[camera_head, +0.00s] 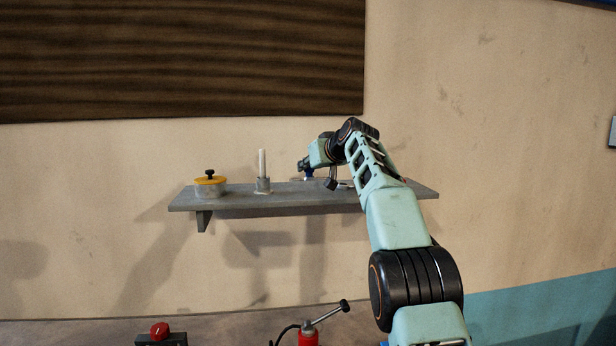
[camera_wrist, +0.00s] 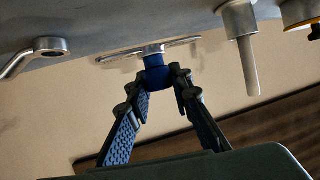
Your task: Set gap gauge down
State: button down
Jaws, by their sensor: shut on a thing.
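The gap gauge, by its look, is a thin metal plate (camera_wrist: 135,52) with a blue grip (camera_wrist: 154,76); the blue part also shows in the head view (camera_head: 309,173). My gripper (camera_wrist: 160,86) is shut on the blue grip, its two ribbed blue fingers reaching in from the wrist. In the head view my gripper (camera_head: 306,166) is over the middle of the grey wall shelf (camera_head: 225,198). The plate lies flat against or very close to the shelf top; I cannot tell if it touches. My arm partly covers the shelf's right part.
A pale rod in a metal holder (camera_head: 263,184) stands left of the gauge. Further left is a metal pot with a yellow lid (camera_head: 210,186). A ring-ended metal tool (camera_wrist: 42,47) lies on the gauge's other side. Below are a red-knobbed box (camera_head: 160,335) and a red-bodied lever device (camera_head: 309,335).

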aim_at(311, 176)
jog(key=shift+w+a+f, duration=0.1)
jog(key=shift+w+f, duration=0.1)
jog(key=shift+f, duration=0.25)
jog(key=shift+w+f, duration=0.2)
jog(key=shift+f, duration=0.25)
jog(key=shift+s+f, duration=0.1)
jog(key=shift+f, duration=0.8)
jog(key=shift+f, duration=0.15)
jog(key=c, duration=1.7)
grip_release()
jog(key=shift+c, duration=0.2)
jog(key=shift+s, duration=0.1)
jog(key=b+v, duration=0.5)
jog(key=v, duration=0.7)
jog(key=shift+b, duration=0.4)
